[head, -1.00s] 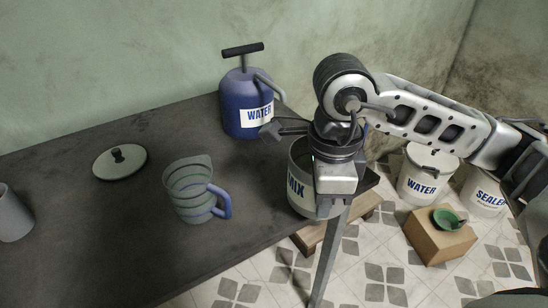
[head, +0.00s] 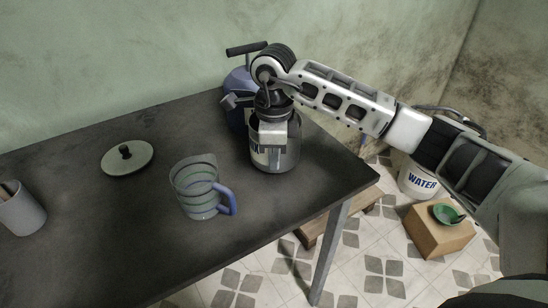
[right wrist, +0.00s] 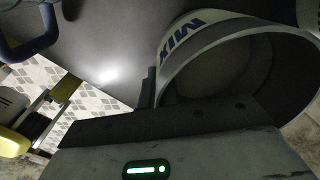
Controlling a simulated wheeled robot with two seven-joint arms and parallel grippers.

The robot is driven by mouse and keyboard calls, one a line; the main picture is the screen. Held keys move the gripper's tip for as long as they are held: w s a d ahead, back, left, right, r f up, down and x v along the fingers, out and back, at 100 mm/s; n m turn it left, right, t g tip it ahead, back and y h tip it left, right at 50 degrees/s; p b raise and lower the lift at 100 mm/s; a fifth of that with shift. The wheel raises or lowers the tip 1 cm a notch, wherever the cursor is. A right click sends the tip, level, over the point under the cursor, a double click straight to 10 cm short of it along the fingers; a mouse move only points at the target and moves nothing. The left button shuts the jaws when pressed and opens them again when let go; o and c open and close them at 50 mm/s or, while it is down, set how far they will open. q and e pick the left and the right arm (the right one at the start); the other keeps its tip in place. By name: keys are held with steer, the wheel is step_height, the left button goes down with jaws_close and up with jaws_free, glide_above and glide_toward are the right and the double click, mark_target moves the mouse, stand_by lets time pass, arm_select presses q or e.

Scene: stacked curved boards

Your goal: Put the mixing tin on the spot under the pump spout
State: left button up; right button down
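The mixing tin (head: 287,158) is a grey metal can with a white "MIX" label, near the back right of the table. It also shows in the right wrist view (right wrist: 225,50), open mouth facing the camera. My right gripper (head: 268,140) is shut on the tin's near wall. I cannot tell whether the tin's base touches the table. The blue pump (head: 236,82) with a black T-handle stands just behind and left of the tin. My left gripper is out of view.
A clear striped jug with a blue handle (head: 198,190) stands left of the tin. A round lid (head: 127,158) and a grey cup (head: 20,210) are farther left. The table (head: 110,235) is bare at front and right. A white water bucket (head: 418,180) stands on the floor.

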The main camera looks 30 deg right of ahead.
steer(key=shift+f, duration=0.5)
steer(key=shift+f, duration=0.2)
steer(key=c, duration=1.7)
jaws_free()
